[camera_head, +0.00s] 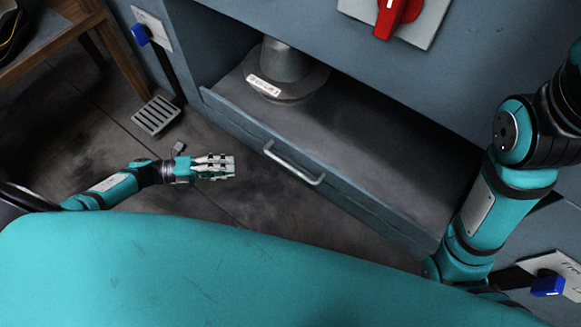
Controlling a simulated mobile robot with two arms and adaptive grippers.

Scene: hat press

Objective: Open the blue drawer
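The blue-grey drawer front (236,124) runs across the lower part of the cabinet, below an open recess. Its pale metal bar handle (293,163) is near the middle of the front. My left gripper (228,166) is to the left of the handle, over the floor in the picture, pointing right toward the handle. It is apart from the handle and holds nothing visible. Its finger gap is too small to judge. My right arm comes down on the right; its gripper is not in view. How far the drawer stands out is unclear.
A grey round form (283,66) with a white label sits in the recess. A red knob (392,18) is on the upper panel. A wooden table (62,34) is at upper left.

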